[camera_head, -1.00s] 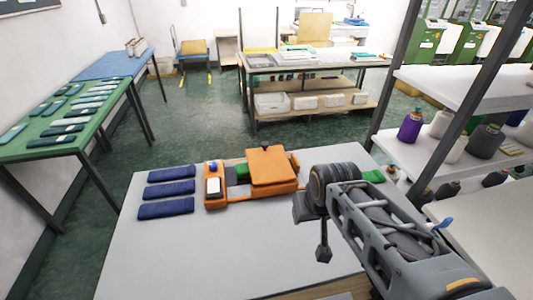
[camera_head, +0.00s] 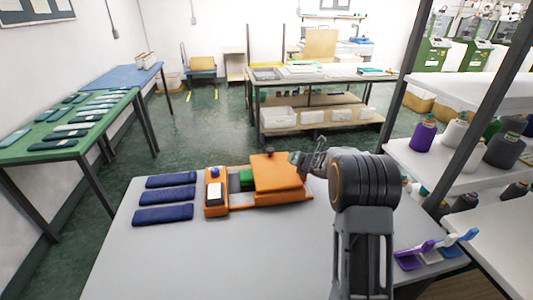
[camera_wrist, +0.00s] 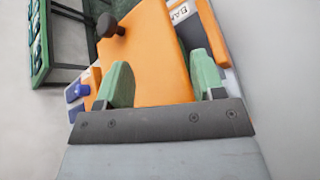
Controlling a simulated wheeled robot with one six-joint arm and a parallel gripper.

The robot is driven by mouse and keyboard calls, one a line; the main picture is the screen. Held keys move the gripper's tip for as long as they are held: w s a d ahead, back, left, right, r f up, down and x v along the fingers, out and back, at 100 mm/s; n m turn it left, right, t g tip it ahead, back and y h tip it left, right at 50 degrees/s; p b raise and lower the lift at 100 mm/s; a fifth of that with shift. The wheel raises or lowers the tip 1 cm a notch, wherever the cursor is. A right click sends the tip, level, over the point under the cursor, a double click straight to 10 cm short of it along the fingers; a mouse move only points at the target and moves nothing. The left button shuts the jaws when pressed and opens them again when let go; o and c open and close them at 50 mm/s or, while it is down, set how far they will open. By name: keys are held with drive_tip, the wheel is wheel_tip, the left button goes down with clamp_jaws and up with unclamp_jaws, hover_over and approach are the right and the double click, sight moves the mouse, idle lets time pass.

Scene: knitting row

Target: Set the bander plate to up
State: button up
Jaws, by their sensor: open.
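The bander plate (camera_head: 276,172) is an orange slab on the right part of the orange device on the grey table. A dark round knob (camera_head: 269,151) stands at its far edge; the knob also shows at upper left in the wrist view (camera_wrist: 110,25). I cannot tell the plate's exact tilt. My gripper (camera_head: 303,160) is at the plate's right side, partly hidden by my wrist. In the wrist view its two green fingers (camera_wrist: 163,70) are apart, with the orange plate (camera_wrist: 158,55) filling the space beyond them. Contact with the plate cannot be told.
The device's left end (camera_head: 216,192) has a blue knob and a white panel. Several navy folded pieces (camera_head: 163,215) lie left of it. Purple, white and blue clips (camera_head: 430,252) lie at the table's right. A yarn shelf (camera_head: 440,165) stands close on the right. The front of the table is clear.

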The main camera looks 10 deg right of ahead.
sight(271, 150)
drive_tip(key=a+r+n+y, duration=0.1)
drive_tip(key=n, duration=0.1)
drive_tip(key=a+r+n+y, duration=0.1)
drive_tip(key=n, duration=0.2)
drive_tip(key=a+r+n+y, duration=0.1)
drive_tip(key=n, duration=0.1)
drive_tip(key=shift+w+a+r+n+t, duration=0.2)
drive_tip(key=shift+w+a+n+t, duration=0.1)
drive_tip(key=shift+w+n, duration=0.1)
drive_tip(key=shift+a+r+n+y, duration=0.1)
drive_tip(key=shift+a+n+y, duration=0.1)
drive_tip(key=shift+n+y, duration=0.4)
drive_tip(key=shift+h, duration=0.3)
drive_tip(key=p+x, duration=0.4)
drive_tip(key=x, duration=0.9)
drive_tip(key=shift+w+a+p, duration=0.2)
drive_tip(key=shift+a+p, duration=0.05)
drive_tip(key=shift+p, duration=0.1)
drive_tip(key=shift+c, duration=0.3)
